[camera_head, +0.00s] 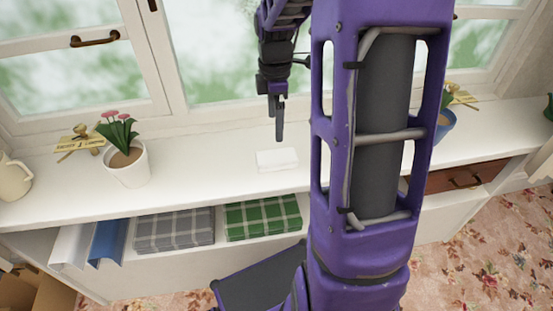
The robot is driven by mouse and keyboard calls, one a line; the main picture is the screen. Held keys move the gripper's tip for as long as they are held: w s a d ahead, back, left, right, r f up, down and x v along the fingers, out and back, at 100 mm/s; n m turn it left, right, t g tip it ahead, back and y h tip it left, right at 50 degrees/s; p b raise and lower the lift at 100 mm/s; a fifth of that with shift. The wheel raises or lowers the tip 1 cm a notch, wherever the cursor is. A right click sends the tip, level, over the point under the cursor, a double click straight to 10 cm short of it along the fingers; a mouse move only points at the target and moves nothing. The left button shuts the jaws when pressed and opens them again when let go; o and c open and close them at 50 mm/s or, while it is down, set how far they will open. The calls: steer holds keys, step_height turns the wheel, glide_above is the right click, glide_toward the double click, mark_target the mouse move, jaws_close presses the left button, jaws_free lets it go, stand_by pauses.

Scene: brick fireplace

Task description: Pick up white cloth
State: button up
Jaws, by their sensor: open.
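The white cloth (278,160) is a small folded rectangle lying flat on the white window-sill shelf (215,165), near the middle of the view. My gripper (279,120) points down above the cloth, toward its far edge. A gap shows between the fingertips and the cloth. The fingers overlap from this side, so their spread is hard to see, but nothing shows between them.
A potted pink flower (126,160) and a cream jug (14,178) stand on the left. A blue pot (444,124) is partly hidden behind my arm. Folded grey (175,230) and green (262,217) plaid cloths lie on the shelf below. Windows rise behind.

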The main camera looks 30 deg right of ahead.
mark_target(277, 156)
steer(key=f+b, duration=0.2)
steer(key=f, duration=1.1)
steer(key=shift+d+f, duration=0.1)
steer(key=shift+d, duration=0.1)
